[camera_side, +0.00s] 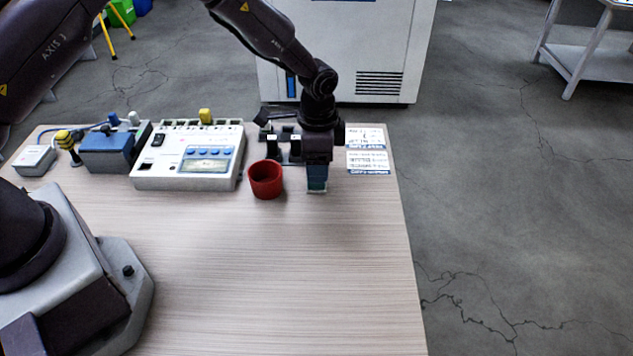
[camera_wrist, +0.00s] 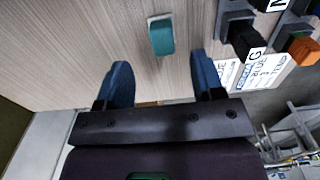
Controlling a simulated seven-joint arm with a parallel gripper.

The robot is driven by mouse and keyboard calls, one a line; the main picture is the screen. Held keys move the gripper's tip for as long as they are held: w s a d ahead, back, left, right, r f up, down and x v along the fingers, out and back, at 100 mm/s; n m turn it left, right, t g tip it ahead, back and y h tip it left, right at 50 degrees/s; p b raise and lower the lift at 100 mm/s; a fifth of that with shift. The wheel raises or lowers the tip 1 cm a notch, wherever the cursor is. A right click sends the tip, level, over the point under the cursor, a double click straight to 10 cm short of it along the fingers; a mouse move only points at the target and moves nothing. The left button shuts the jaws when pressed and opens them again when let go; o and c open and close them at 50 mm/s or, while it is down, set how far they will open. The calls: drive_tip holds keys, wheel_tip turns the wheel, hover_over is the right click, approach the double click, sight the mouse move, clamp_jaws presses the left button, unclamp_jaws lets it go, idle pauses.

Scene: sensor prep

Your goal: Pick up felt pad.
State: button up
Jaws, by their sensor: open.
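The felt pad (camera_wrist: 161,36) is a small teal-green piece with a pale edge, lying on the wood-grain table. In the wrist view it is ahead of the fingertips, near the line midway between them. My gripper (camera_wrist: 160,62) is open, with its two blue fingers apart and nothing between them. In the side view my gripper (camera_side: 317,176) points down low over the table, just right of the red cup. Its fingers largely hide the pad there, and only a greenish bit shows at their tips.
A red cup (camera_side: 266,180) stands close to the left of my gripper. A white instrument box (camera_side: 188,172) is further left. Dark holders (camera_side: 272,146) stand behind, with printed sheets (camera_side: 368,161) at the back right. The front of the table (camera_side: 280,280) is clear.

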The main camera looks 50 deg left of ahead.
drive_tip(key=shift+a+f, duration=0.2)
drive_tip(key=shift+f, duration=2.55)
drive_tip(key=c, duration=1)
drive_tip(key=shift+r, duration=0.1)
drive_tip(key=shift+w+r, duration=0.1)
drive_tip(key=shift+r, duration=0.4)
drive_tip(key=r, duration=0.2)
drive_tip(key=shift+s+r, duration=0.25)
drive_tip(key=shift+r, duration=0.15)
drive_tip(key=s+a+r, duration=0.2)
drive_tip(key=s+r, duration=0.7)
drive_tip(key=s, duration=0.4)
drive_tip(key=shift+s, duration=0.2)
drive_tip(key=shift+a, duration=0.1)
